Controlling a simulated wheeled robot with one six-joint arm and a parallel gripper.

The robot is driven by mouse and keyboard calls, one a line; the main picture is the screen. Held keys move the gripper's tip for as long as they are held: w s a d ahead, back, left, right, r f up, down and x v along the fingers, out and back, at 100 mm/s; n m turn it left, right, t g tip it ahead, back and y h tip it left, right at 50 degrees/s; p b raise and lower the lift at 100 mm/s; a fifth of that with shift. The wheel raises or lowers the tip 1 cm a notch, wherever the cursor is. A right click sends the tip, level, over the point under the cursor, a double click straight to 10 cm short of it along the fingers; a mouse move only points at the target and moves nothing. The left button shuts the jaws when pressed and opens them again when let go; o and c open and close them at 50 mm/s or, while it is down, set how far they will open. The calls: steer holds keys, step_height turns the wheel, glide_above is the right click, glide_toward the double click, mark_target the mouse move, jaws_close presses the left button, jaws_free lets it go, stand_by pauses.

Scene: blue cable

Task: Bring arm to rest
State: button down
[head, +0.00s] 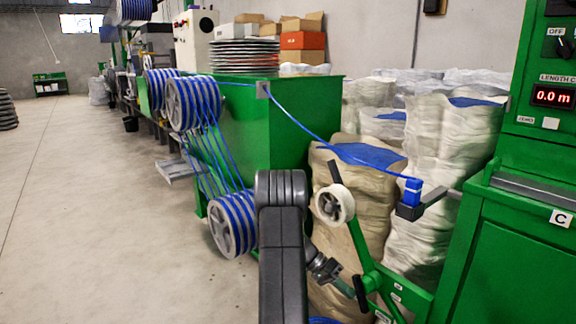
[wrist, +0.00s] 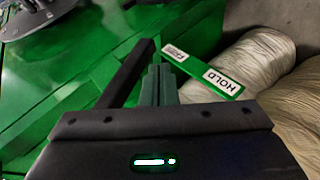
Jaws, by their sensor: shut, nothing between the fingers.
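My gripper shows in the wrist view (wrist: 158,70) with its two greenish fingers together and nothing between them. The fingertips point toward a green machine surface, close to a green plate marked HOLD (wrist: 203,71) and a dark bar (wrist: 117,80). In the head view my grey arm rises from the bottom centre and bends down to the right. My gripper (head: 345,288) is low there, beside the green stand with a pale wheel (head: 333,205). I cannot tell whether it touches the stand. The blue cable (head: 310,128) runs from the pulleys rightward to a blue block (head: 412,190).
Blue-wound pulleys (head: 232,224) and a green bin (head: 290,160) stand left of and behind my arm. Pale sacks (head: 440,160) fill the area behind the stand. A green panel (head: 535,180) reading 0.0 m stands at right. The floor at left is clear.

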steer(key=t+y, duration=0.1)
steer(key=r+t+y, duration=0.1)
steer(key=r+m+t+y+p, duration=0.1)
steer(key=t+y, duration=0.1)
steer(key=shift+w+a+r, duration=0.2)
steer(key=shift+w, duration=0.1)
stand_by(0.5)
